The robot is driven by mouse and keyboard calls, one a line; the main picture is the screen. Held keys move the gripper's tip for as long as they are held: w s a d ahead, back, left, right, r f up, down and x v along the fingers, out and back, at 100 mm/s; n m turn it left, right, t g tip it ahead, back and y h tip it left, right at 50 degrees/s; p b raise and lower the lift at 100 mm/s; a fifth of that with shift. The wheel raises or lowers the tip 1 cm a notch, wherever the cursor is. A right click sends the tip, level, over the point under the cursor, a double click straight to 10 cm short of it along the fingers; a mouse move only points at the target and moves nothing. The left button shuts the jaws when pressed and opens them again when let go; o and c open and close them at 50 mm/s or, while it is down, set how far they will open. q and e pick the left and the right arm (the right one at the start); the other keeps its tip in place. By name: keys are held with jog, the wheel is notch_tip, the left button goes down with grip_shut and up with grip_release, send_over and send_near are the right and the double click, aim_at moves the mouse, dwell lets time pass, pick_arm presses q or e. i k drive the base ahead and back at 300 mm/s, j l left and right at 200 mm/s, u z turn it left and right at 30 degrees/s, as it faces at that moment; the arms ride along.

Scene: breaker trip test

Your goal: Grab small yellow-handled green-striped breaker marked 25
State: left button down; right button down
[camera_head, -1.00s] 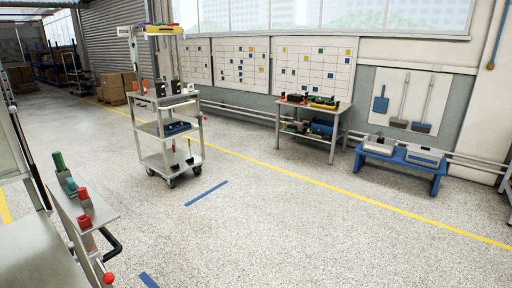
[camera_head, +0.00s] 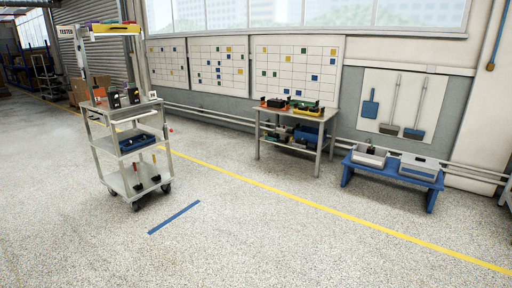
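No gripper of mine is in view. I cannot pick out a small yellow-handled, green-striped breaker marked 25 at this distance. A grey wheeled cart (camera_head: 128,143) stands at the left, with small black items (camera_head: 114,101) on its top shelf that are too small to identify.
A grey workbench (camera_head: 324,127) with dark, yellow and green items stands by the wall. A low blue bench (camera_head: 432,183) at the right carries two grey boxes. Open speckled floor with a blue stripe (camera_head: 174,217) lies ahead.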

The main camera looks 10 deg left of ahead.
aim_at(133, 98)
jog(key=i+j+u, duration=0.1)
jog(key=i+u, duration=0.4)
jog(key=i+l+u, duration=0.1)
jog(key=i+u, duration=0.85)
jog(key=i, duration=1)
jog(key=i+j+z, duration=0.3)
jog(key=i+j, duration=0.35)
jog(key=i, duration=0.1)
